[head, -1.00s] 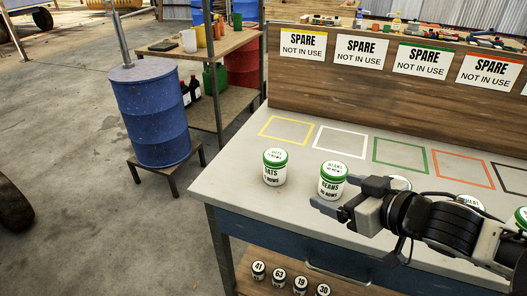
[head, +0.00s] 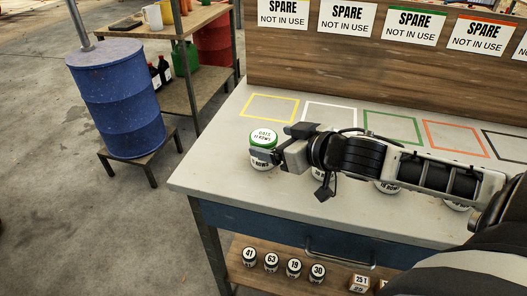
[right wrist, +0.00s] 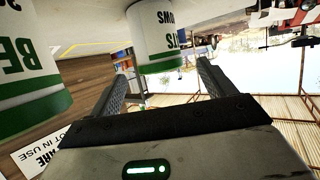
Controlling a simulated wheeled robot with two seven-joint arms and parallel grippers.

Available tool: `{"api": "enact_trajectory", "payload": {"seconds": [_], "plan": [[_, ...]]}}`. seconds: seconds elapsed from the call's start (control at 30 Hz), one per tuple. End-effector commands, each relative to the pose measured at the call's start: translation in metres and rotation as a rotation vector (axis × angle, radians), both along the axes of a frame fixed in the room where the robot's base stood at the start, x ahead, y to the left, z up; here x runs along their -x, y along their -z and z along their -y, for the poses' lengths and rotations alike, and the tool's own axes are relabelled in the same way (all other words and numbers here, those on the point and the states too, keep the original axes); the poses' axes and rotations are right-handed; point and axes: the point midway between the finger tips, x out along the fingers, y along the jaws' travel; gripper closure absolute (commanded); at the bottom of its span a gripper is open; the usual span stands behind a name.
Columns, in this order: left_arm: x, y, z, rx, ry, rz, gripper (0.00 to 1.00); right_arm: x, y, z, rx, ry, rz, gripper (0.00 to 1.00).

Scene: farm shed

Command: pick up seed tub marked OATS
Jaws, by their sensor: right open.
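The seed tub marked OATS (head: 263,138), white with a green lid, stands upright on the bench near its left end. My right gripper (head: 268,154) is at the tub's right side, its fingertips overlapping the tub in the head view. In the right wrist view, which is upside down, the OATS tub (right wrist: 157,35) shows between the two open fingers (right wrist: 163,72), with a gap on each side. I cannot tell how far it is inside the jaws. My left gripper is not in view.
The BEANS tub (right wrist: 30,65) is close beside the fingers in the wrist view; my arm mostly hides it and other tubs in the head view. Coloured outlines, such as a yellow one (head: 270,97), lie behind on the bench (head: 215,165). A blue barrel (head: 115,100) stands left.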

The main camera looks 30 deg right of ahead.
Motion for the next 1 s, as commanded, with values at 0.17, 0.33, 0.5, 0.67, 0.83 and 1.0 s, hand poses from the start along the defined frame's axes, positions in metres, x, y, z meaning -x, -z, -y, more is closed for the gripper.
{"api": "enact_trajectory", "payload": {"seconds": [0.17,0.33,0.5,0.67,0.83,1.0], "plan": [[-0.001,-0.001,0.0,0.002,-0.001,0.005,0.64,-0.01,0.003,-0.002,0.001,0.0,0.001,0.18],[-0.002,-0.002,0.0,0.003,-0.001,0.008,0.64,-0.015,0.005,-0.002,-0.001,0.0,0.002,0.18],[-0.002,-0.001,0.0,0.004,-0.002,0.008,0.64,-0.033,0.012,-0.006,-0.002,0.0,0.004,0.18],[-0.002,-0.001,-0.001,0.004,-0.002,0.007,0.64,-0.05,0.02,-0.008,-0.001,0.0,0.003,0.18],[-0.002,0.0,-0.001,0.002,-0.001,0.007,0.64,-0.058,0.024,-0.011,0.0,-0.001,0.001,0.18],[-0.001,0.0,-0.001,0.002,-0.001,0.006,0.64,-0.058,0.025,-0.011,0.001,-0.003,-0.001,0.18]]}}
